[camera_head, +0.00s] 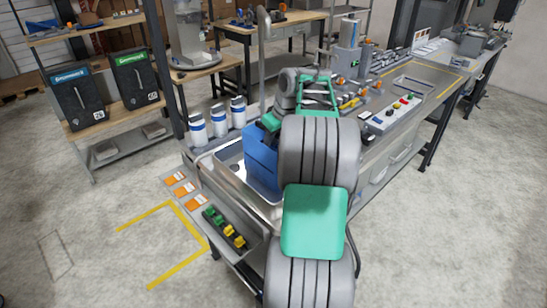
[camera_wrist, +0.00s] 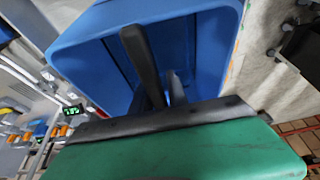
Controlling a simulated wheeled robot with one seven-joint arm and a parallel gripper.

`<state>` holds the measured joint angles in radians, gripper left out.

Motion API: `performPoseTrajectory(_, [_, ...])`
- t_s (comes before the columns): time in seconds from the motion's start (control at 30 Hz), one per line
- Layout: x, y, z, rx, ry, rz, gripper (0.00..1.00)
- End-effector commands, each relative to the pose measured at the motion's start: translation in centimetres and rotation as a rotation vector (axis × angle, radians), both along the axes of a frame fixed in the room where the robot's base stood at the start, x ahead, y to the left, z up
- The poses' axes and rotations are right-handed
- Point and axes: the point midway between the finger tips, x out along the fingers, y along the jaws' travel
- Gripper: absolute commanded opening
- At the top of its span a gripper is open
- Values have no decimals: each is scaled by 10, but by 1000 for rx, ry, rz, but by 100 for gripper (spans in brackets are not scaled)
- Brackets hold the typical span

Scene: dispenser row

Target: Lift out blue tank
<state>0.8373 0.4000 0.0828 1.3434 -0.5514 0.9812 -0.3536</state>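The blue tank (camera_head: 261,158) stands upright in a metal basin (camera_head: 228,168) at the near left end of the long bench. My arm covers its right side. In the wrist view the tank (camera_wrist: 205,45) fills the upper middle. My gripper (camera_wrist: 158,70) is at the tank, with its dark fingers in front of the blue surfaces. One finger shows long and the other is mostly hidden. The frames do not show clearly whether the fingers are closed on the tank. In the head view the fingers are hidden behind the tank and my arm.
Several white-and-blue bottles (camera_head: 219,121) stand just behind the basin. Orange-marked cards (camera_head: 184,190) and a tray of green and yellow parts (camera_head: 224,228) lie along the front edge. A button box (camera_head: 390,117) is on the bench at right.

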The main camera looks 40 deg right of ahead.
Motion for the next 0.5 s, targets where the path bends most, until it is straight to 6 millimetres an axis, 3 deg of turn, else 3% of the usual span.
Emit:
performPoseTrajectory(0.2, [0,0,0,0,0,0,1])
performPoseTrajectory(0.5, [0,0,0,0,0,0,0])
